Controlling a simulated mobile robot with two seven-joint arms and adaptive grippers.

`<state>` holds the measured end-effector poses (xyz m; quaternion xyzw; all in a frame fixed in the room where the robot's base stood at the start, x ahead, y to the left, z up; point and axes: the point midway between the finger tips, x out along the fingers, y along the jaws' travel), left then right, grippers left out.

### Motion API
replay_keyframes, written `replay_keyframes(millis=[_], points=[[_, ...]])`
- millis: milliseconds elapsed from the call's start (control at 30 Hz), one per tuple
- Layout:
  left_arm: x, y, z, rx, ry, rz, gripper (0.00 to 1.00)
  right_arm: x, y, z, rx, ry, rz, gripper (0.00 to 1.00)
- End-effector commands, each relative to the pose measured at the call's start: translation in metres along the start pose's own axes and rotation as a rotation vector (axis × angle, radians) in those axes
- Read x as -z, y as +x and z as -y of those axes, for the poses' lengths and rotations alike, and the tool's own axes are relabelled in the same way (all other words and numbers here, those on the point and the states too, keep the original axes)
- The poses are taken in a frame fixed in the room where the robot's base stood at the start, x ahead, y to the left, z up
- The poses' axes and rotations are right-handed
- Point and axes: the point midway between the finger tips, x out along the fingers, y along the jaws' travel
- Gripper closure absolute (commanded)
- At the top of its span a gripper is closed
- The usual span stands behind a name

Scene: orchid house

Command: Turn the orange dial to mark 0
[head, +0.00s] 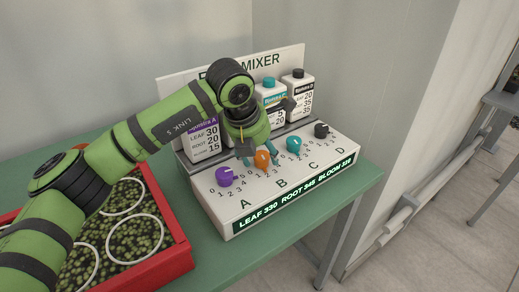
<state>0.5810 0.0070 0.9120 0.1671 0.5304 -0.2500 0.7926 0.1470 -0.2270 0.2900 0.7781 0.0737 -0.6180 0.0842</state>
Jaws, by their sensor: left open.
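The orange dial (262,160) is knob B on the sloped front of the white mixer box (225,213). Small numbers are printed in front of it, partly covered. I cannot tell for sure which mark it points at. My left gripper (260,161) comes down over the dial from above and behind. It is open, with one fingertip to the left of the dial and one to the right. Whether the fingertips touch the dial is too small to tell. My right gripper is not in view.
A purple dial (224,176) sits left of the orange one, a teal dial (293,145) and a black dial (321,130) right. Labelled bottles (299,92) stand behind. A red crate (178,252) of plants is at left on the green table (235,262).

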Motion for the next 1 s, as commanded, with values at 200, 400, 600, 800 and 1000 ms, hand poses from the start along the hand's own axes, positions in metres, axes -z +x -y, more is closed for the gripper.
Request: replay_keyframes(millis=[200, 400, 600, 800, 1000], points=[[-0.0003, 0.0021, 0.0, 0.0, 0.0, 0.001, 0.39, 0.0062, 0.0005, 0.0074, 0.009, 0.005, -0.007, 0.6], [-0.0003, 0.0019, 0.0001, 0.0, 0.0, 0.001, 0.94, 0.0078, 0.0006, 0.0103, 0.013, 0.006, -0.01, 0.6], [-0.0006, 0.0016, -0.0001, 0.0, 0.001, 0.002, 0.95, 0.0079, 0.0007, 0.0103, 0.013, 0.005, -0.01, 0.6], [-0.0008, 0.0018, -0.0007, 0.01, 0.026, 0.004, 0.95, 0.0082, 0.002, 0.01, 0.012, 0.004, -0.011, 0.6], [-0.0012, 0.0018, -0.0019, 0.046, 0.115, 0.005, 0.95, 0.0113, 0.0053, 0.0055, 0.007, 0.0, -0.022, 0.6]])
